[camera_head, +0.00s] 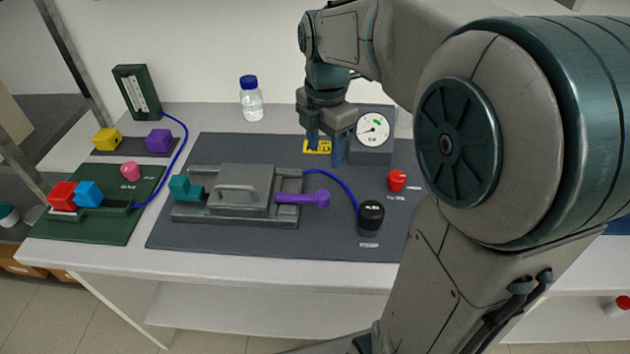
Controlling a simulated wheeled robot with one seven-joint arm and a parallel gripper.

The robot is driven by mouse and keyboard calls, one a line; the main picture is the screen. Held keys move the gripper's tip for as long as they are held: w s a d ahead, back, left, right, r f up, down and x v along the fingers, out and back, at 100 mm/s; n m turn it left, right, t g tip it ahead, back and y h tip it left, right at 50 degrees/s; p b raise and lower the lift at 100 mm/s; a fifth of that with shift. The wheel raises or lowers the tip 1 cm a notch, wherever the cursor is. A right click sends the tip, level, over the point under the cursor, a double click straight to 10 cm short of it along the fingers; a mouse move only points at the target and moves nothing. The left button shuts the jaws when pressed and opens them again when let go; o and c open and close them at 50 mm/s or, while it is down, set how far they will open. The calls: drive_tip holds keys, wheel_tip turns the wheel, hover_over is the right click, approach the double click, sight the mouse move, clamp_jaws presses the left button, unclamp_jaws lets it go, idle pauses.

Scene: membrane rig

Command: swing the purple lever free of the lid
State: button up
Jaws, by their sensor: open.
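The purple lever (302,199) with a round knob end lies at the right side of the grey lid (241,192), pointing right. Its left end meets the lid's right edge; I cannot tell how far it reaches over it. The lid has a raised handle and sits on a grey base (188,213). My gripper (325,154) is open, pointing down, behind and a little right of the lever and above the back of the dark mat. Nothing shows between its fingers.
A teal block (185,188) is at the lid's left. A blue tube runs to a black cylinder (371,216); a red button (397,180) stands nearby. A gauge (372,129) and yellow label are close to my gripper. Coloured blocks sit on a green mat (110,224). A bottle (251,101) stands behind.

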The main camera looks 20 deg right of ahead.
sight(322, 194)
drive_tip(key=shift+n, duration=0.4)
drive_tip(key=f, duration=1.4)
drive_tip(key=shift+w, duration=0.2)
